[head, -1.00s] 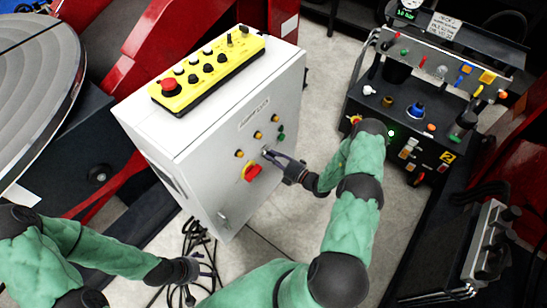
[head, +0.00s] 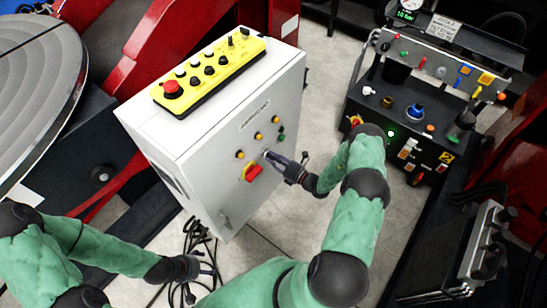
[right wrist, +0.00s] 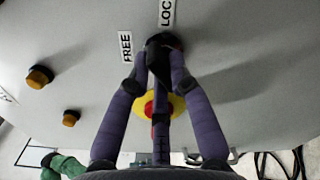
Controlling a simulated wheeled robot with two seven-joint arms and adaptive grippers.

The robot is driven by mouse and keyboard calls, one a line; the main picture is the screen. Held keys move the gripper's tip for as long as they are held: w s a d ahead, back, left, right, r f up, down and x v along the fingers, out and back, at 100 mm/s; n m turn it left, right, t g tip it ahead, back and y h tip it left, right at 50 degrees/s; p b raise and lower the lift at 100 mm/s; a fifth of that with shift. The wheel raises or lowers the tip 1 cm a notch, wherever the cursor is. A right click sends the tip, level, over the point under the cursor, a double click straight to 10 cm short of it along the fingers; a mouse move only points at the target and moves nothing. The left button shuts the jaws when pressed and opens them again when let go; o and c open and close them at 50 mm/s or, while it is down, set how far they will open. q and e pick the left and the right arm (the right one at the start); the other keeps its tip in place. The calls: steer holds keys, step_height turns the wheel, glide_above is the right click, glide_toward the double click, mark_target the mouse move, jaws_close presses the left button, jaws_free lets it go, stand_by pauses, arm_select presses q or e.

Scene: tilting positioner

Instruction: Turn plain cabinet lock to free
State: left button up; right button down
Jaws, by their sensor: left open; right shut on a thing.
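The grey-white control cabinet (head: 245,165) stands in the middle of the head view. Its plain lock is a small dark piece (right wrist: 162,39) on the front, mostly hidden by my fingertips. A FREE label (right wrist: 125,47) is left of the lock in the right wrist view, and a LOCK label (right wrist: 167,12), cut by the frame edge, is above it. My right gripper (head: 269,154) is shut on the lock; its purple-grey fingers (right wrist: 160,50) converge there. The lock's exact angle is hidden. My left gripper (head: 207,271) is open and empty, low beside the cabinet.
A red-and-yellow rotary switch (head: 253,172) sits just below the lock, close to my right fingers. Amber buttons (head: 239,155) and a green one (head: 281,136) are nearby. A yellow pendant (head: 208,72) lies on top. Black cables (head: 190,240) lie on the floor.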

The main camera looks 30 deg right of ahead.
steer(key=n, duration=0.5)
steer(key=shift+f+n+p, duration=0.1)
steer(key=shift+n+p, duration=0.2)
steer(key=n, duration=0.5)
steer(key=shift+f, duration=0.15)
steer(key=shift+a, duration=0.1)
steer(key=c, duration=1.1)
jaws_free()
steer(key=shift+s, duration=0.1)
steer(key=v, duration=1.2)
